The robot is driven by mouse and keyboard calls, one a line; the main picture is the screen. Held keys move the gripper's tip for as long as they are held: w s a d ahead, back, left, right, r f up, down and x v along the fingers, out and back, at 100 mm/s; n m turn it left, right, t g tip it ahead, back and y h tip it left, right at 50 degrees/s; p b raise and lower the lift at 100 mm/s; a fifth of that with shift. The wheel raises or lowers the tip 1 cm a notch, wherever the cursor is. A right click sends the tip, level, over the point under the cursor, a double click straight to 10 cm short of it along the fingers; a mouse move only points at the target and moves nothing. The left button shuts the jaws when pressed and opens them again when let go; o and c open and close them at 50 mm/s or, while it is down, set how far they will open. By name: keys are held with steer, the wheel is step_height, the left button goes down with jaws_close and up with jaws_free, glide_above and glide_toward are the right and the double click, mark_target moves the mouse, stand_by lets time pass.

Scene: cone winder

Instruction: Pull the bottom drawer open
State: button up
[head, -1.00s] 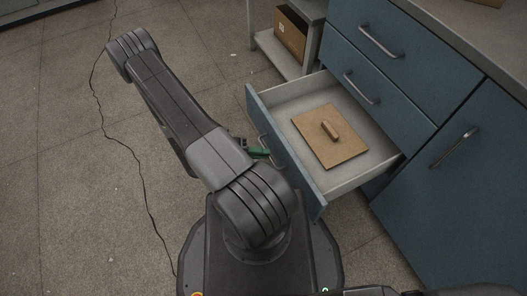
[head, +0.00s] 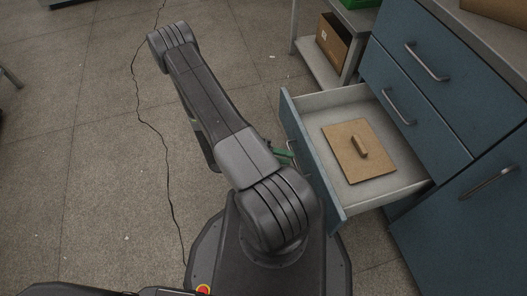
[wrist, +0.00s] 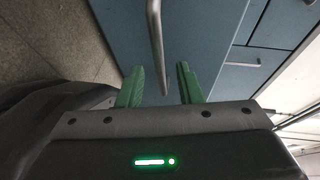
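The bottom drawer (head: 312,158) of the blue cabinet stands pulled out, its pale inside showing. A brown board (head: 345,165) with a raised grip lies flat in it. The drawer's metal bar handle (wrist: 155,45) is on its blue front, also seen in the wrist view. My gripper (wrist: 160,84) is at this front, with its two green fingers apart. The handle's near end lies between the fingers, with gaps on both sides. In the head view, my gripper (head: 284,155) is partly hidden behind my arm.
Two closed fronts with bar handles, an upper drawer (head: 440,50) and a middle drawer (head: 415,110), are above the open drawer. A grey shelf unit (head: 322,66) holding a brown box (head: 333,42) stands behind it.

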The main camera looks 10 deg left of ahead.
steer(key=a+r+p, duration=0.2)
steer(key=a, duration=1)
steer(key=shift+a+r, duration=0.15)
steer(key=d+f+b, duration=0.2)
steer(key=d, duration=1.1)
steer(key=shift+d+f, duration=0.25)
steer(key=shift+d, duration=0.15)
